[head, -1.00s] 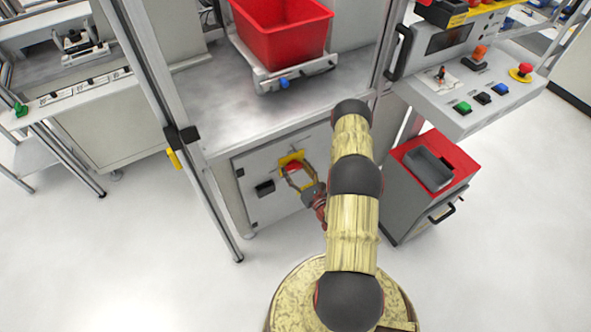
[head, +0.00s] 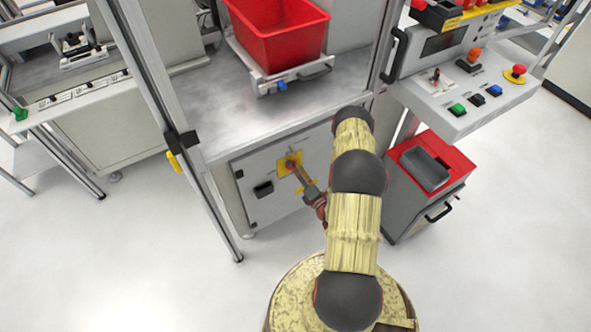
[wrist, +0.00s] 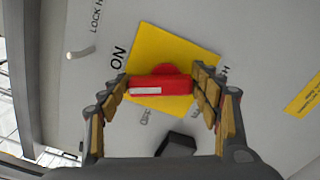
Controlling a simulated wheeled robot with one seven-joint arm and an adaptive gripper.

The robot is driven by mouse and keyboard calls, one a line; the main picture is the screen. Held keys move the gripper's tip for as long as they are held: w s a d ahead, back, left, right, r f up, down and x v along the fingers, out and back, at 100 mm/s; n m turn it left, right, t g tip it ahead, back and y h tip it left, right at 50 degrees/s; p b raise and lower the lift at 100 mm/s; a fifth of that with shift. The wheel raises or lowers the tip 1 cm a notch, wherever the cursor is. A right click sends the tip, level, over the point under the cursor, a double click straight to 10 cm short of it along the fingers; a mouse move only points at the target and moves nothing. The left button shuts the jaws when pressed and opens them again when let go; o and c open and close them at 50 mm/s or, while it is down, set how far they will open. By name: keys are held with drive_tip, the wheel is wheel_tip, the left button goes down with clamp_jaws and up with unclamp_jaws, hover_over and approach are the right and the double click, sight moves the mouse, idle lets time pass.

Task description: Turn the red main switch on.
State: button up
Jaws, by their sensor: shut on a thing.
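The red main switch (wrist: 162,86) is a red rotary handle on a yellow plate (wrist: 178,55), mounted on the grey cabinet door. In the wrist view the handle lies roughly level, and a white mark sits at its left end. The word ON stands above left of it; OFF stands below it. My gripper (wrist: 160,82) is shut on the handle, with one finger at each end. In the head view my gripper (head: 294,165) reaches the yellow plate (head: 283,168) and mostly hides the switch.
A dark latch (head: 263,190) sits on the door left of the switch. The bench top (head: 225,125) overhangs the door, with a red bin (head: 280,35) on it. A red-topped grey box (head: 405,200) stands right of my arm. A frame post (head: 165,110) rises at left.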

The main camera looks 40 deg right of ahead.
drive_tip(key=m, duration=0.4)
drive_tip(key=shift+d+f+m, duration=0.1)
drive_tip(key=shift+d+m, duration=0.2)
drive_tip(key=shift+m, duration=0.4)
drive_tip(key=o, duration=1.2)
drive_tip(key=shift+f, duration=0.1)
drive_tip(key=shift+c, duration=0.2)
drive_tip(key=shift+s, duration=0.1)
drive_tip(key=v, duration=1.2)
drive_tip(key=shift+a, duration=0.1)
